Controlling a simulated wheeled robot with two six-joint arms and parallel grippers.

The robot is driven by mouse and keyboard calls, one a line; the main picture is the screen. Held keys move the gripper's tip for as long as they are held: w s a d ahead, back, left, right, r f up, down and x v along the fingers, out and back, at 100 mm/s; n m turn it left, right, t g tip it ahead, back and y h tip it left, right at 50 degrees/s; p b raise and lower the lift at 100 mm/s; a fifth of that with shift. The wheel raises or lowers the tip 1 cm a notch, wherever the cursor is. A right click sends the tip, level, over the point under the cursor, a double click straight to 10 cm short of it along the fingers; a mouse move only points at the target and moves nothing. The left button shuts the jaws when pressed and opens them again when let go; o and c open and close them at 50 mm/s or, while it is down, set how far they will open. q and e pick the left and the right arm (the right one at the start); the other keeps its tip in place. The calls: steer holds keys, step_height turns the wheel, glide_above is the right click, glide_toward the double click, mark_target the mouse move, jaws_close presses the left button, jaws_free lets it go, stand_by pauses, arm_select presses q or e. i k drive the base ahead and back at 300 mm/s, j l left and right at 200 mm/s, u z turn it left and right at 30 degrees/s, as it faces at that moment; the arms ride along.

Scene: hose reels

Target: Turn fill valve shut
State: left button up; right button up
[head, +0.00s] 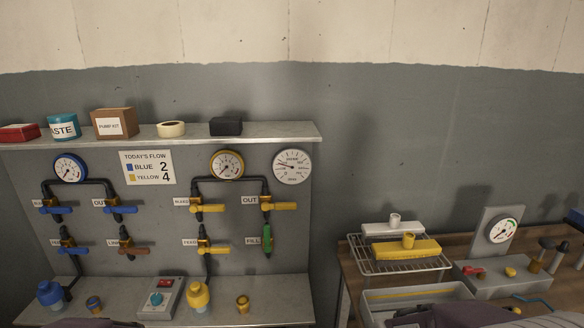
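The fill valve (267,241) has a green lever handle that hangs vertically, in line with its pipe, on the right part of the grey panel. The white FILL label (252,241) is just left of it. Above it on the same pipe is the OUT valve with a yellow lever (284,206), which lies horizontal. Neither of my grippers is in view; only dark parts, probably of my arms, show at the bottom edge.
Other levers sit close by, such as the yellow feed lever (220,250) and blue levers (120,210). A shelf (290,131) with boxes tops the panel. A ledge with a switch box (160,298) lies below. A wooden bench with a wire rack (375,266) stands right.

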mark_target(268, 248)
steer(key=i+j, duration=0.1)
steer(key=j, duration=0.35)
steer(key=i+j, duration=0.1)
steer(key=j, duration=0.3)
steer(key=i+j, duration=0.1)
steer(key=j, duration=0.35)
steer(key=z, duration=0.05)
